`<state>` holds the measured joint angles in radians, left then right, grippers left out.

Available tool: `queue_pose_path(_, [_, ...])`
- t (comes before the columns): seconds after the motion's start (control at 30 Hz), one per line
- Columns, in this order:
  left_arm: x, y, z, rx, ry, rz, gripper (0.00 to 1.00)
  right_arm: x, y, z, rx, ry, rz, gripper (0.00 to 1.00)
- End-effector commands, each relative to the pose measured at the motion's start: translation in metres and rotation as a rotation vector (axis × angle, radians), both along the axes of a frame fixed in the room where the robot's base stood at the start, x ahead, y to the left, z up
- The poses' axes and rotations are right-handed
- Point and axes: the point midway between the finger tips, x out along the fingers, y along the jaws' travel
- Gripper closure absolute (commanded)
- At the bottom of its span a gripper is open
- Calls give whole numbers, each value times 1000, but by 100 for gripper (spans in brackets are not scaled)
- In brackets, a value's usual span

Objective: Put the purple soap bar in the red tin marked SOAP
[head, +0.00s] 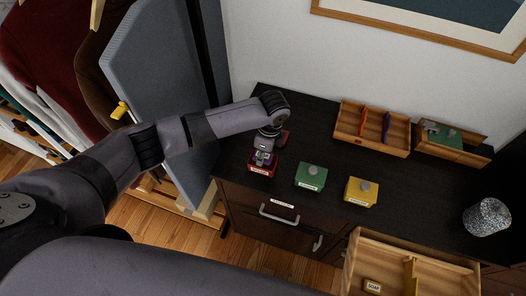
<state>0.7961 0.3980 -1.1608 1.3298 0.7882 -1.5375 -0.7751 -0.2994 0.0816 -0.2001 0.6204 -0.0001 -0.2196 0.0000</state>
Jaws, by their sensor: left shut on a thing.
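A red tin (262,172) with a pale front label, too small to read, stands at the left front of the dark desk top. My left gripper (264,155) points down right over it. It is shut on a small purple thing, which looks like the purple soap bar (264,158). The fingers and tin overlap, so I cannot tell whether the bar is above the tin or inside its rim. A flat red piece (285,137), perhaps the tin's lid, lies just behind, partly hidden by my arm. My right gripper is not in view.
A green tin (310,176) and a yellow tin (361,191), both with grey knobs, stand to the right. Behind are a wooden tray (345,132) and another wooden box (450,153). A speckled jar (486,218) stands far right. An open drawer (440,262) juts out in front.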

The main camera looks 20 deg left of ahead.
Motion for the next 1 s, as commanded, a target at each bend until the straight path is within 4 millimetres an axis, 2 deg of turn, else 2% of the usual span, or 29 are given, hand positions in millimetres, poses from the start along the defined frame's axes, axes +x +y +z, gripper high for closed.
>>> queue_pose_path(1.0, [0, 0, -6, -1, 0, 0, 96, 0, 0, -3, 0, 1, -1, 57])
